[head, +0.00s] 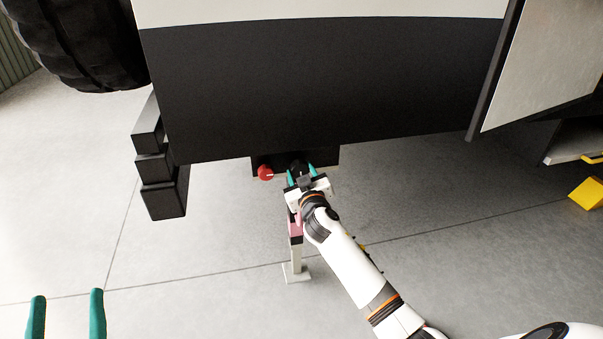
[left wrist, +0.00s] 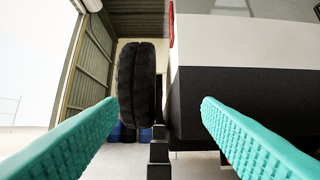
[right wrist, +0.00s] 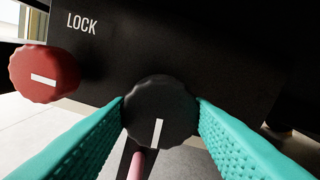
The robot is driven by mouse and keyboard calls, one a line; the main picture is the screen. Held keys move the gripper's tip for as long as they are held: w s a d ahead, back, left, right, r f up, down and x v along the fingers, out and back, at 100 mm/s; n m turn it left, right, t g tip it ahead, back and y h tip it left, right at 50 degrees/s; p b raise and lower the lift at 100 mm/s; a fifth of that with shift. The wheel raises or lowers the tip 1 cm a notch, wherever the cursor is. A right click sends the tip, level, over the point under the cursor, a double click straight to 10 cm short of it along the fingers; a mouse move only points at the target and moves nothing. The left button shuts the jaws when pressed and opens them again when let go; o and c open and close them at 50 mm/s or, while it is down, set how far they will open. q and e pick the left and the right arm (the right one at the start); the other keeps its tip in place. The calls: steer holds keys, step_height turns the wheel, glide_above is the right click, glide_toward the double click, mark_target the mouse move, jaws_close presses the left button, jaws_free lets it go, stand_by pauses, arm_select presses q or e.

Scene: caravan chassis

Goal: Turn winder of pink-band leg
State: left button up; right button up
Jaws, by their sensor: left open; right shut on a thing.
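The black winder knob (right wrist: 160,112) with a white pointer line sits on a dark panel (right wrist: 195,55) in the right wrist view. Its line points down and slightly left. My right gripper (head: 302,176) is shut on this knob, with one teal finger on each side. The pink-band leg (head: 295,232) stands on the floor below the panel, partly hidden by my right arm. A pink part also shows below the knob in the right wrist view (right wrist: 137,164). My left gripper (head: 68,314) is open and empty at the lower left, over bare floor.
A red knob (right wrist: 44,75) with a white line sits left of the black knob, near the word LOCK. The caravan's dark wall (head: 320,90) hangs above. Black stepped blocks (head: 160,165) and a tyre (head: 80,40) are at the left. A yellow block (head: 588,193) lies at the right.

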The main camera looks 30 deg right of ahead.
steer(key=shift+n, duration=0.5)
steer(key=n+p, duration=0.2)
steer(key=n, duration=0.5)
arm_select(q)
step_height(320, 180, down, 12)
steer(key=a+g+y+p, duration=0.1)
steer(key=g+y, duration=0.2)
steer(key=g, duration=0.5)
steer(key=shift+w+a+r+g, duration=0.2)
steer(key=shift+w+a+g, duration=0.1)
steer(key=shift+a+g, duration=0.1)
arm_select(e)
steer(key=shift+n, duration=2.2)
steer(key=o, duration=1)
arm_select(q)
steer(key=s+a+f+g+y+p, duration=0.1)
steer(key=s+a+f+g+p, duration=0.1)
steer(key=s+f+g, duration=0.3)
steer(key=shift+a+f+n+y, duration=0.15)
steer(key=shift+f+n+y, duration=0.15)
steer(key=shift+f, duration=0.2)
arm_select(e)
steer(key=shift+v, duration=6.1)
